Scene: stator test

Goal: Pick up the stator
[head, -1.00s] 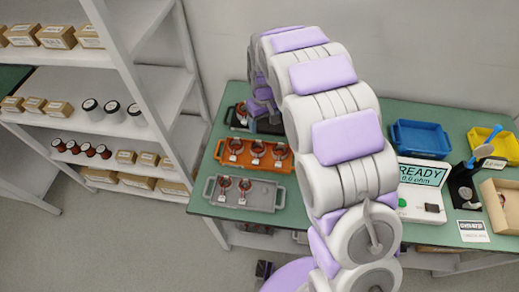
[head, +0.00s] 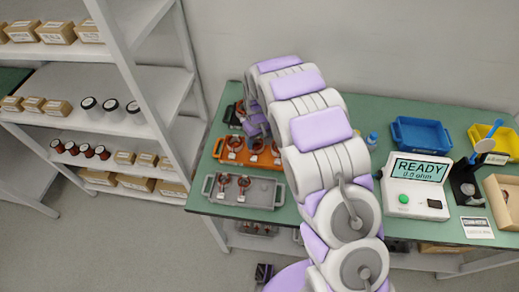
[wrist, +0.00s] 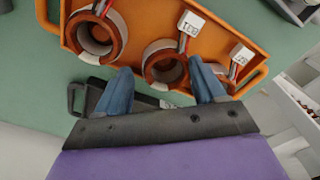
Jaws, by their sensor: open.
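Stators with copper-coloured rings and white tags stand in an orange tray (head: 216,148) on the green table. In the wrist view the orange tray (wrist: 262,72) shows a large ring at left (wrist: 98,35), a middle stator (wrist: 165,66) and a tag with leads at right (wrist: 237,60). My gripper (wrist: 160,74) is open, its blue fingers apart on either side of the middle stator's near edge. The fingers look empty; their height above the stator is hard to tell. In the head view my gripper (head: 256,128) is partly hidden by my arm, over the orange tray's back side.
A grey tray (head: 262,196) with two stators lies in front, and a dark tray lies behind. A white shelf (head: 120,130) stands at left.

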